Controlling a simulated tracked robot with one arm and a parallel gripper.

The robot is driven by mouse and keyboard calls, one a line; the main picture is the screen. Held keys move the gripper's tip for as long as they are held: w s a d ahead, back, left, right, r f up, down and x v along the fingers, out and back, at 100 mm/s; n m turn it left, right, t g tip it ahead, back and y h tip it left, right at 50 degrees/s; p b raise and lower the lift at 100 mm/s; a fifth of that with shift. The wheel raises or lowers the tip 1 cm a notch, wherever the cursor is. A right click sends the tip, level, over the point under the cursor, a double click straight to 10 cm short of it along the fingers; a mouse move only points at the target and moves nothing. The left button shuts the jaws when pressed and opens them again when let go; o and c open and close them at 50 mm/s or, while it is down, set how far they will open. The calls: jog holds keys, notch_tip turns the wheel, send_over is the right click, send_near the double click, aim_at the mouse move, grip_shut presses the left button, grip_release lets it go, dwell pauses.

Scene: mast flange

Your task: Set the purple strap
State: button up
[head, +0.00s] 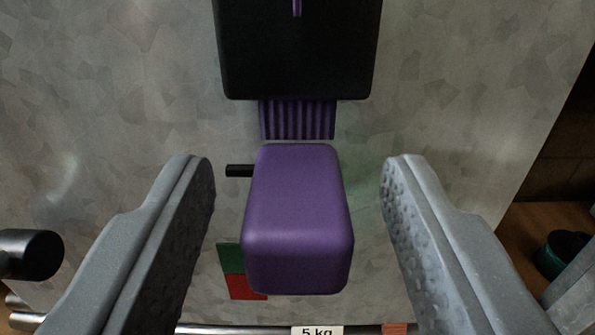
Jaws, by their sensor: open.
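A purple block (298,220) with rounded edges, perhaps the handle of the purple strap, stands out toward me in the middle of the head view. Behind its upper end a ribbed purple band (297,120) shows below a black housing (298,55). A thin purple line shows at the housing's top. My gripper (300,180) is open, with one grey finger on each side of the purple block. Gaps show on both sides, and neither finger appears to touch it. How the block joins the band is hidden.
A mottled grey metal panel (130,70) lies behind everything. A short black peg (239,170) sticks out left of the block. Green (230,257) and red (246,287) patches and a "5 kg" label (317,330) are below. A black cylinder end (30,254) is at far left.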

jog(key=shift+c, duration=0.4)
grip_shut()
notch_tip(320, 180, down, 6)
jog(key=p, duration=0.2)
jog(key=shift+o, duration=0.4)
grip_release()
jog(key=s+p, duration=0.2)
jog(key=s, duration=1.1)
jog(key=shift+s+a+p, duration=0.25)
jog(key=shift+s+p, duration=0.15)
